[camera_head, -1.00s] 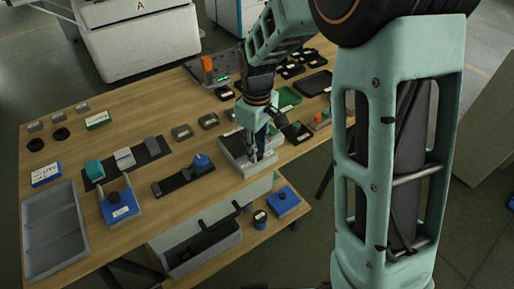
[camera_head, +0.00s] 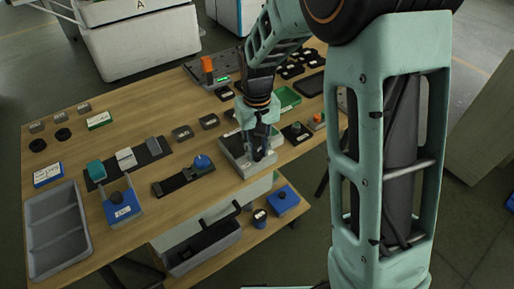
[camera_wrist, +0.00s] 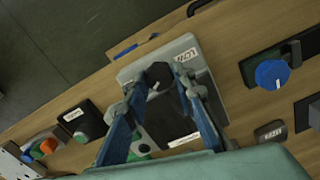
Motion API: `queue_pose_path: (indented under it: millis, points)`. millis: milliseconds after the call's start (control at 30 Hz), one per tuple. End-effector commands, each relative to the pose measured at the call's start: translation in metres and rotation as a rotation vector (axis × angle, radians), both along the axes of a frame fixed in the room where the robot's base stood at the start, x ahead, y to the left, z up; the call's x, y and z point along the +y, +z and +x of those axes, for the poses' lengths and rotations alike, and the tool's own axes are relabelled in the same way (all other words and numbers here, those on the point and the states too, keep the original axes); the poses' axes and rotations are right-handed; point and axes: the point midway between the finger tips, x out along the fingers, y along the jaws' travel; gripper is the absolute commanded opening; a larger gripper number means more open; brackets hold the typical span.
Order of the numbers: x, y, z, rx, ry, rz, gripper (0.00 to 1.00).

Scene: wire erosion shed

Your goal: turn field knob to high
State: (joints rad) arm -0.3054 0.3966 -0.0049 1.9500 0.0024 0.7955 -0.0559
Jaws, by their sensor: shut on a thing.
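A grey box-shaped unit (camera_wrist: 208,88) with white labels lies under my gripper. On it is a dark knob (camera_wrist: 160,73) with a short white pointer mark, between the fingertips of my gripper (camera_wrist: 154,80). The fingers are shut on this knob from both sides. A black panel and a second white label show beside the knob, partly behind the fingers. In the head view, my gripper (camera_head: 262,153) points down onto the same grey unit (camera_head: 235,158) at the table's front edge, and hides the knob there.
A blue knob on a dark slide base (camera_head: 184,180) stands to the left. A small dark box with a green button (camera_head: 296,131) stands close on the right. A grey sectioned tray (camera_head: 32,235) is at the far left. A lower shelf holds a dark bin (camera_head: 204,247).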

Motion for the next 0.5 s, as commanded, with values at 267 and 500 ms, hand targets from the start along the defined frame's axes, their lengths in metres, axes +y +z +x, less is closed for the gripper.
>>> queue_pose_path:
  millis: [267, 500]
  points:
    - [0.0003, 0.0008, 0.0008, -0.002, -0.039, 0.001, 0.00]
    - [0.0003, 0.0007, 0.0008, -0.003, -0.039, 0.001, 0.00]
